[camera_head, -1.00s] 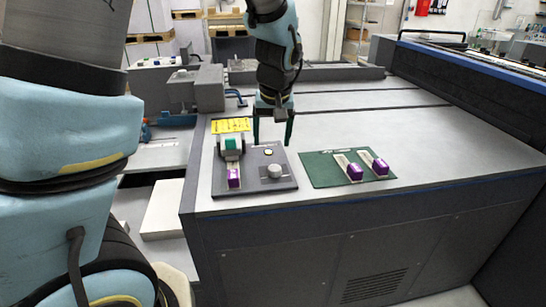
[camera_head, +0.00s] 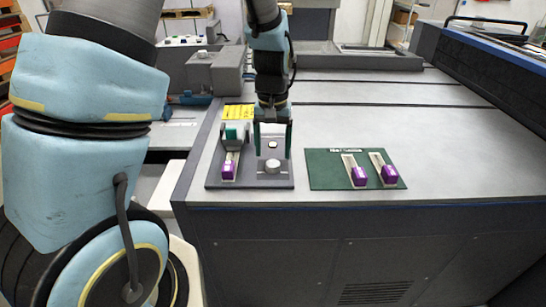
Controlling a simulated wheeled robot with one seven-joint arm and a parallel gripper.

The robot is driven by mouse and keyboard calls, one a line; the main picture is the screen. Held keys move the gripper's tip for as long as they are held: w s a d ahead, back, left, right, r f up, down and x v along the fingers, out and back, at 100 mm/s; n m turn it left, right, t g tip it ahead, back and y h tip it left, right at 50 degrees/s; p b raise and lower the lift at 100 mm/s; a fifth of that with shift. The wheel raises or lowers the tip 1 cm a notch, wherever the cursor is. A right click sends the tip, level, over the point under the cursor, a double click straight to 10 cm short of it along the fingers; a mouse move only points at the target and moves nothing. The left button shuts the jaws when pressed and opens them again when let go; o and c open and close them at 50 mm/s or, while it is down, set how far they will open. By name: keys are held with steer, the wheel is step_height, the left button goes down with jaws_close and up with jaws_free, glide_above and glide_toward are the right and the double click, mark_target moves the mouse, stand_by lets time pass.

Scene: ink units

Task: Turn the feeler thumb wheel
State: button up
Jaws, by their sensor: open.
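A round light-grey knob (camera_head: 272,166), which looks like the thumb wheel, sits on the front right of a dark panel (camera_head: 250,182) on the bench. My gripper (camera_head: 273,154) points down just above and behind the knob, with its two dark green fingers apart and nothing between them. The fingertips seem to straddle the panel near a small round button (camera_head: 272,145), and I cannot tell whether they touch anything. On the panel's left, a grey holder with a green block (camera_head: 235,133) stands over a purple-ended unit (camera_head: 228,172).
A green mat (camera_head: 330,181) right of the panel holds two purple-ended units, one left (camera_head: 358,176) and one right (camera_head: 389,173). A yellow label (camera_head: 238,112) lies behind the panel. The grey bench top (camera_head: 400,115) is clear behind the mat.

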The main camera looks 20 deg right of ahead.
mark_target(273, 163)
steer(key=shift+f, duration=1.9)
steer(key=shift+c, duration=0.3)
jaws_close()
